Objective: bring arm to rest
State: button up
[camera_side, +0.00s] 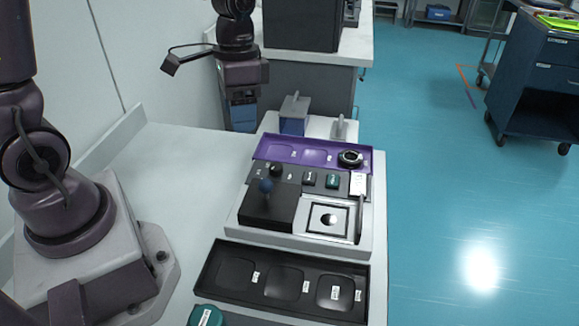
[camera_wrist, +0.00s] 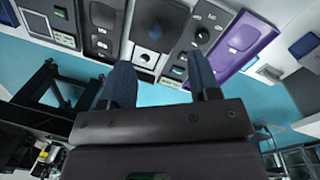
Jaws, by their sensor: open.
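My gripper (camera_side: 243,126) hangs fingers down beyond the far left of the work devices in the side view, raised clear of them. In the wrist view my gripper (camera_wrist: 162,78) shows two blue fingers spread apart with nothing held between them. My arm rises from its base at the left of the side view, and its middle links are out of frame.
A device with a blue-knobbed stick (camera_side: 266,187) stands on the pale table (camera_side: 190,165). Behind it lies a purple tray (camera_side: 285,152) with a round dark part (camera_side: 350,158); in front lies a black tray (camera_side: 223,270). A blue cart (camera_side: 535,85) stands right.

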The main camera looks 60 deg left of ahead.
jog(key=s+d+r+n+t+y, duration=0.1)
jog(key=s+r+n+t, duration=0.2)
jog(key=s+r+t, duration=0.3)
jog(key=s+r, duration=0.4)
jog(key=r, duration=0.2)
jog(key=shift+d+t, duration=0.2)
jog(key=shift+t, duration=0.1)
